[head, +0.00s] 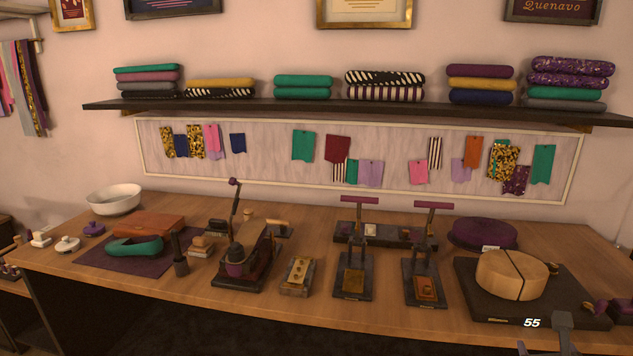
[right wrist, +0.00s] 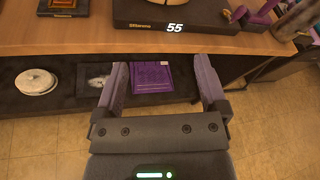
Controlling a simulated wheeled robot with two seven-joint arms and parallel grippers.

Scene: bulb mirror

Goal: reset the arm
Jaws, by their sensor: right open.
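My right gripper (right wrist: 162,80) is open and empty in the right wrist view, its two purple-grey fingers apart. It is in front of the workbench's front edge, below the dark scale (right wrist: 200,12) with the lit number 55. In the head view, part of my right gripper (head: 546,346) shows dark at the bottom right, just below the scale (head: 480,311). A round wooden block (head: 510,274) split by a dark slit rests on that scale. My left gripper is not in view.
The workbench (head: 215,298) holds two lever presses (head: 355,270) (head: 424,275), a purple round cushion (head: 482,234), a white bowl (head: 114,199) and small tools. Under it, a lower shelf holds a white lidded dish (right wrist: 36,82) and a purple item (right wrist: 151,76). Tiled floor (right wrist: 275,125) is free at right.

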